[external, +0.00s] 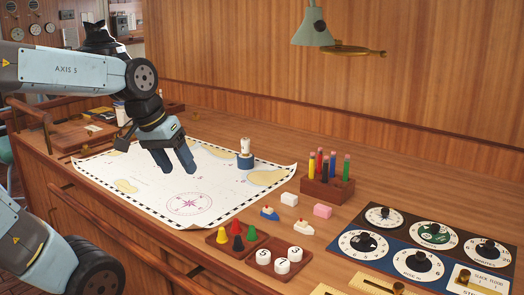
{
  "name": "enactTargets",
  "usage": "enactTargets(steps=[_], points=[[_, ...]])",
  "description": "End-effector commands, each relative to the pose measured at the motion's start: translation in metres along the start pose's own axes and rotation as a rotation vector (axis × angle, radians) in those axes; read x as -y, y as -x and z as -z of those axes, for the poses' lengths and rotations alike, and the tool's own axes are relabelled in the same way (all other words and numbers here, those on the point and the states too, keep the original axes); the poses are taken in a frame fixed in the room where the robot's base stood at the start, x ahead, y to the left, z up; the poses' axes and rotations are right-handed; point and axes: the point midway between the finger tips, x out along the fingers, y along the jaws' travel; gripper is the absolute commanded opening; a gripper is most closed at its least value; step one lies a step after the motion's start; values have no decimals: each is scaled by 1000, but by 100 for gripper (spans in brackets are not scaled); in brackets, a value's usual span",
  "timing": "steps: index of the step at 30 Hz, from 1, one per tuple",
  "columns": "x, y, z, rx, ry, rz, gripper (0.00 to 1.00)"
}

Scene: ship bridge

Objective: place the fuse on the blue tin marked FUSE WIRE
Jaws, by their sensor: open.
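A white fuse (244,146) with a darker top stands upright on a small blue tin (246,163). The tin rests on the right part of the chart, towards its far edge. The marking on the tin is too small to read. My gripper (176,168) is open with its fingers pointing down over the chart, to the left of the tin. It is apart from both the fuse and the tin, and nothing shows between its fingers.
The chart (150,203) lies flat on the wooden desk. To its right are a pencil block (327,190), white and pink blocks, and small toy boats. Two trays of coloured and numbered pieces (280,262) lie in front. A dial panel (405,250) fills the right. A lamp (313,28) hangs above.

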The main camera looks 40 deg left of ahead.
Motion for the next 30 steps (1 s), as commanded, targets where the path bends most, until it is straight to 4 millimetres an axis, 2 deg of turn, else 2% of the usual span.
enactTargets(steps=[3,9,30], points=[[8,13,-12,-75,-126,56,64],[17,23,-19,-141,-236,111,64],[18,24,-20,-147,-248,117,64]])
